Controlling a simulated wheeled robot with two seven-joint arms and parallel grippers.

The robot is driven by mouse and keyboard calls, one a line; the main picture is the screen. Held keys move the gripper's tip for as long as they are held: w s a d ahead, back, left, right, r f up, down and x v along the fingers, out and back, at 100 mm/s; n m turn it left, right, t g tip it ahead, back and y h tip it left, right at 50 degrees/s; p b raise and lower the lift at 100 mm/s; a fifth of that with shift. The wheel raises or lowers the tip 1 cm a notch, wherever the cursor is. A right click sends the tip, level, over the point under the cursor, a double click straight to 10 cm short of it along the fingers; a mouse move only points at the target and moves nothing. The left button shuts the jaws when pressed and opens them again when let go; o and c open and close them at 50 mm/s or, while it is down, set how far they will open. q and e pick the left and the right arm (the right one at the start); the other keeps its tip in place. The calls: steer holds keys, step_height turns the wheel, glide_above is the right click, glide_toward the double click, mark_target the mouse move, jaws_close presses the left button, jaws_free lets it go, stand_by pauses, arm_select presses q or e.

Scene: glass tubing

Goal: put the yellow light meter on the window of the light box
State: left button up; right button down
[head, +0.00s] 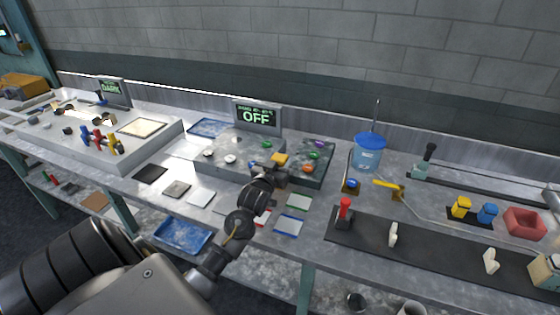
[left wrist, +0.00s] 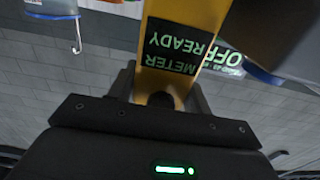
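My left gripper (head: 272,168) is over the middle of the bench, in front of the OFF display. It is shut on the yellow light meter (head: 280,158). In the left wrist view the meter (left wrist: 185,25) sits between the fingers, and its dark screen reads METER READY upside down. A low grey box (head: 165,135) at the left carries a pale framed panel (head: 141,128), which looks like the light box's window. A display reading DARK (head: 112,88) stands behind it. The meter is well to the right of that panel. My right gripper is not in view.
The OFF display (head: 256,116) stands behind a grey block with small coloured knobs. Red, blue and yellow pieces (head: 98,138) stand on the left box's front. Flat plates (head: 175,189) lie along the front. A blue-lidded beaker (head: 369,152) stands to the right.

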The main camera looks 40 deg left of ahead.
arm_select(q)
steer(key=o, duration=0.4)
steer(key=shift+r, duration=0.1)
